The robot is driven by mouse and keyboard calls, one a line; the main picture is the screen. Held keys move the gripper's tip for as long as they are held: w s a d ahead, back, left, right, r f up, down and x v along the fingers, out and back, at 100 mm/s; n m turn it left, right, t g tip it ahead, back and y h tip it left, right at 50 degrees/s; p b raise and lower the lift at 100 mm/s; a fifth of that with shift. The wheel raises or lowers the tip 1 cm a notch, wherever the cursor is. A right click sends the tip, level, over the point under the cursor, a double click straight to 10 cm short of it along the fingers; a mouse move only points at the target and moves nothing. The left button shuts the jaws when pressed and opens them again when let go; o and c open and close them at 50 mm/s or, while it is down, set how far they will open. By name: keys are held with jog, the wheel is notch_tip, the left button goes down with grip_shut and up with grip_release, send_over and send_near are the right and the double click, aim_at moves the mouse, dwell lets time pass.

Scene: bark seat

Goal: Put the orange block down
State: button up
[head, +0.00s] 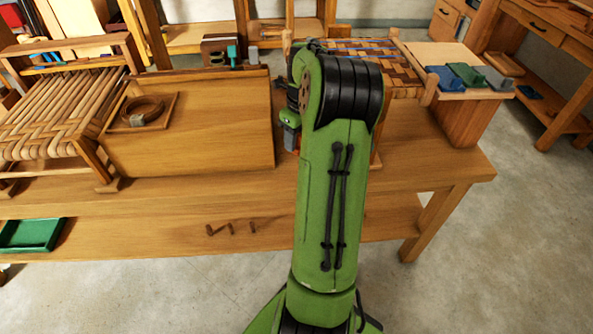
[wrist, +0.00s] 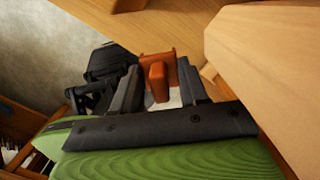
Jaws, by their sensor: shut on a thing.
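The orange block (wrist: 158,82) is between the two grey fingers of my gripper (wrist: 160,88) in the wrist view. My gripper is shut on it. What lies directly under the block cannot be told.
The wooden workbench (head: 420,185) carries a woven seat frame (head: 60,110) at left, a board with a coiled strip (head: 143,112), and a stand with blue, green and grey pieces (head: 466,75) at right. A green tray (head: 30,235) is on the lower shelf.

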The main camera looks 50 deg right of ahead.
notch_tip(320, 180, down, 11)
jog(key=b, duration=0.3)
jog(key=shift+b, duration=0.35)
jog(key=o, duration=0.6)
jog(key=shift+f, duration=0.1)
jog(key=shift+c, duration=0.2)
jog(key=o, duration=0.5)
jog(key=shift+c, duration=0.2)
